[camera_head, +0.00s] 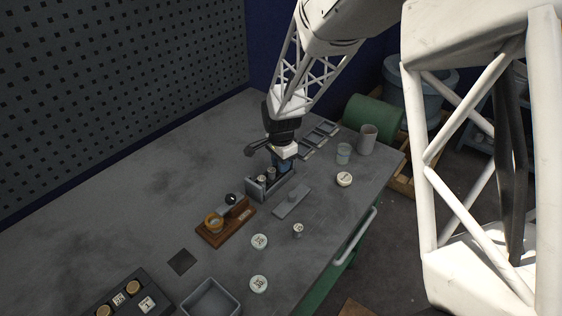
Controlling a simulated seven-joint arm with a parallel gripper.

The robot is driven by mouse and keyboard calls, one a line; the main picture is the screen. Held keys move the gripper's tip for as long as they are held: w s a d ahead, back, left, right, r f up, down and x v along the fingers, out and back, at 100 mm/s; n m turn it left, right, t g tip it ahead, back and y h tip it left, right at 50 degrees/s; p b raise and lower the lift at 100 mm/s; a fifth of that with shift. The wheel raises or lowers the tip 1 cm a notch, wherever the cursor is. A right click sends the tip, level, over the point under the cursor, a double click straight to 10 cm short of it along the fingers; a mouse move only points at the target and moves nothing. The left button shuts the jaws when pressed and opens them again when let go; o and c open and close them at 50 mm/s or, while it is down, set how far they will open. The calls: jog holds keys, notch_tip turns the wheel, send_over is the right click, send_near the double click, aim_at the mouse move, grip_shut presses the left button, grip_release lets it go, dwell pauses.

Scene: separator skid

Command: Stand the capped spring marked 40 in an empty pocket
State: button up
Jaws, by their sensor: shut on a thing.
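My gripper (284,153) points down over the right end of a grey pocketed rack (278,191). It is shut on a bluish upright piece (285,167), which looks like a capped spring. Its mark is hidden by the gripper, and I cannot tell whether its foot is inside the end pocket or just above it. Two light-topped pieces (262,180) stand in the rack to the left of it. A small capped piece (298,230) stands on the bench in front of the rack; its mark is too small to read.
A wooden stand with a brass ring (214,223) is at left. Cups (367,139) and grey trays (316,137) stand behind. The bench's left side is clear.

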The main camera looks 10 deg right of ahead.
jog(key=shift+f, duration=0.15)
jog(key=o, duration=0.9)
jog(key=shift+c, duration=0.2)
jog(key=shift+c, duration=1.3)
jog(key=shift+o, duration=0.2)
jog(key=shift+o, duration=0.8)
jog(key=shift+w+r, duration=0.15)
jog(key=shift+r, duration=3.35)
